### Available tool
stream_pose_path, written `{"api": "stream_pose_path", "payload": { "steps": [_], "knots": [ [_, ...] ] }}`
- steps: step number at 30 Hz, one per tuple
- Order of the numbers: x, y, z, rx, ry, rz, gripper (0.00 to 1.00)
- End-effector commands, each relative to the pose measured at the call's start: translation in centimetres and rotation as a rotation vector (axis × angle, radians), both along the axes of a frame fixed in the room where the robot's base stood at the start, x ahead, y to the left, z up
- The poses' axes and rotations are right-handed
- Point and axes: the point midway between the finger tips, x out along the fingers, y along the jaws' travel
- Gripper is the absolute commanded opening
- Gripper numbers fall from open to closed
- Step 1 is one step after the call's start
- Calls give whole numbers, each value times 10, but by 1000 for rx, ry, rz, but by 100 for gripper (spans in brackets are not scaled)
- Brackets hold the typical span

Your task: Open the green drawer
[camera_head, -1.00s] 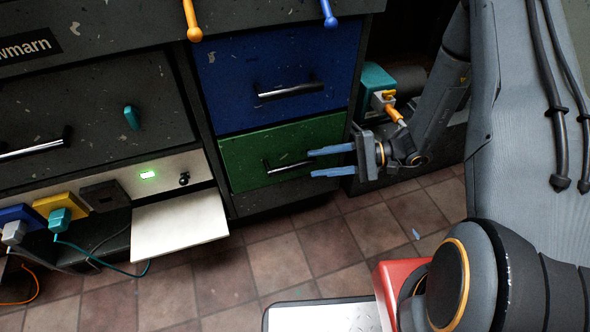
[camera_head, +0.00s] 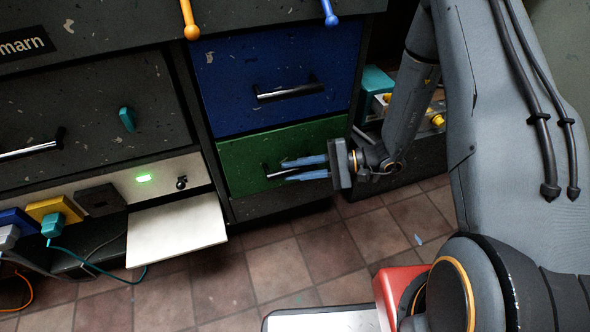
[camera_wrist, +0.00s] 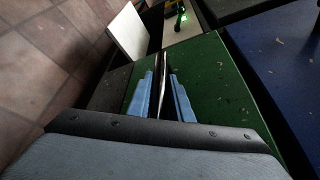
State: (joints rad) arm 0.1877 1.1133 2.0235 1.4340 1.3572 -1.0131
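The green drawer (camera_head: 240,153) is below the blue drawer, and its front looks flush with the cabinet. Its dark metal bar handle (camera_head: 265,171) is partly hidden by my fingers in the head view. My gripper (camera_head: 284,170) is at the handle, with its two blue fingers apart. In the wrist view, the handle (camera_wrist: 161,80) runs between the fingers of my gripper (camera_wrist: 161,92), one on each side. Narrow gaps seem to show beside the handle, and I cannot tell whether either finger touches it.
The blue drawer (camera_head: 250,65) with its bar handle is directly above. A pale flap (camera_head: 178,230) sticks out at left below a panel with a green light (camera_head: 144,179). A teal box (camera_head: 376,80) stands right of the cabinet.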

Motion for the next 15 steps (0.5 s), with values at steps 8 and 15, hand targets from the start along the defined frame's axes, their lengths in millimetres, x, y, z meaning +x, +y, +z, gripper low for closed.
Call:
{"api": "stream_pose_path", "payload": {
  "steps": [8,15],
  "knots": [
    [0,0,0,0,0,0,0],
    [-13,-4,1,0,5,-1,0]
  ]
}}
